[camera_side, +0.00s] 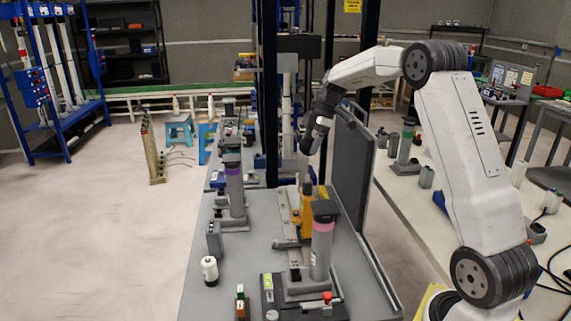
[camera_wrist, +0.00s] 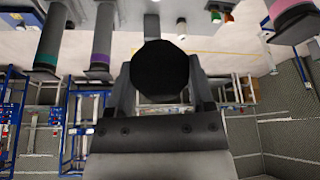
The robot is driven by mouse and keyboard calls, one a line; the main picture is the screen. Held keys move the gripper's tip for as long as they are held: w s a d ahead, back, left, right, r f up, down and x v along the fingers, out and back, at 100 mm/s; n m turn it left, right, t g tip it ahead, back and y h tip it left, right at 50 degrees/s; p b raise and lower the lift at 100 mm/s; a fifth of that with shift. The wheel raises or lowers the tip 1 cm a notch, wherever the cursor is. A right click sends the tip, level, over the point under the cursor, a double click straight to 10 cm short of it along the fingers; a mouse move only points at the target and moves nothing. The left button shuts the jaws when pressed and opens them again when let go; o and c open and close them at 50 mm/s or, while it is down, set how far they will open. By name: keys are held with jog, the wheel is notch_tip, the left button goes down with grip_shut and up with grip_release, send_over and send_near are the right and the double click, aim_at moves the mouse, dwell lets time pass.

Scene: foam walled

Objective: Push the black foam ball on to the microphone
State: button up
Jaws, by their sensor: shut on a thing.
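My gripper (camera_side: 314,138) points down over the back half of the grey bench in the side view. In the wrist view the two fingers of my gripper (camera_wrist: 162,72) stand on either side of the round black foam ball (camera_wrist: 160,70) and are shut on it. The ball is not clear in the side view. A grey bar (camera_wrist: 151,24) shows just beyond the ball in the wrist view; I cannot tell whether it touches the ball or is the microphone. The microphone is not clearly made out in either view.
A yellow and metal fixture (camera_side: 306,212) stands below my gripper. A grey cylinder with a pink band (camera_side: 322,240) stands in front of it. A dark upright panel (camera_side: 352,165) is close on the right. A purple-banded cylinder (camera_side: 234,190) stands at the left.

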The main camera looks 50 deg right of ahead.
jog(key=shift+f, duration=2.75)
jog(key=shift+f, duration=1.55)
jog(key=o, duration=1.2)
jog(key=shift+c, duration=0.2)
jog(key=v, duration=0.7)
jog(key=shift+r, duration=0.35)
jog(key=shift+s, duration=0.1)
